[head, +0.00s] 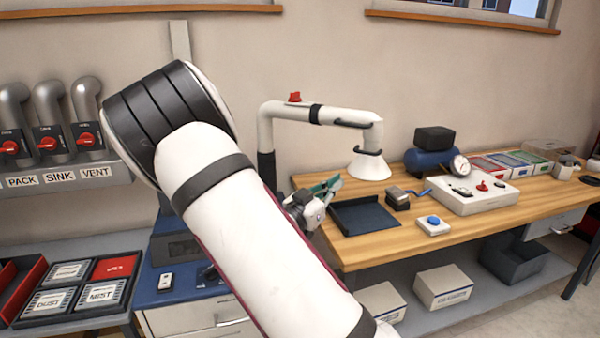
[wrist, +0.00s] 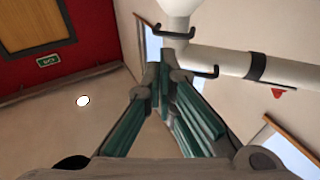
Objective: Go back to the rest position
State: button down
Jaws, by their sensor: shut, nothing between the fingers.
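My gripper (head: 328,188) is in the head view just beyond my white arm, over the left end of the wooden workbench (head: 365,255). Its green-lined fingers also show in the wrist view (wrist: 160,82), where the tips meet and hold nothing. In the wrist view the fingers point up toward a white extraction pipe and its hood (wrist: 178,10). My arm hides part of the scene behind it in the head view.
A white extraction arm (head: 345,116) with a hood hangs close behind my gripper. A blue cabinet (head: 180,285) stands at left.

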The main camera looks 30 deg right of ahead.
jog(key=w+a+f+n+t+y, duration=0.1)
jog(key=w+a+n+t+y, duration=0.35)
jog(key=a+y, duration=0.6)
jog(key=s+a+r+n+y+p, duration=0.1)
jog(key=s+a+r+n+y, duration=0.35)
jog(key=a+y, duration=0.55)
jog(key=s+a+r+n+g+y, duration=0.1)
jog(key=s+a+r+n, duration=0.15)
jog(key=s, duration=0.35)
jog(key=s+a+r+n, duration=0.1)
jog(key=s+a, duration=0.3)
jog(key=s, duration=0.2)
jog(key=s+d+n+g+h, duration=0.2)
jog(key=s+n+g, duration=0.1)
jog(key=s, duration=1.3)
jog(key=shift+s+f+g+p, duration=0.15)
jog(key=shift+f+g+p, duration=0.15)
jog(key=shift+f+g, duration=0.15)
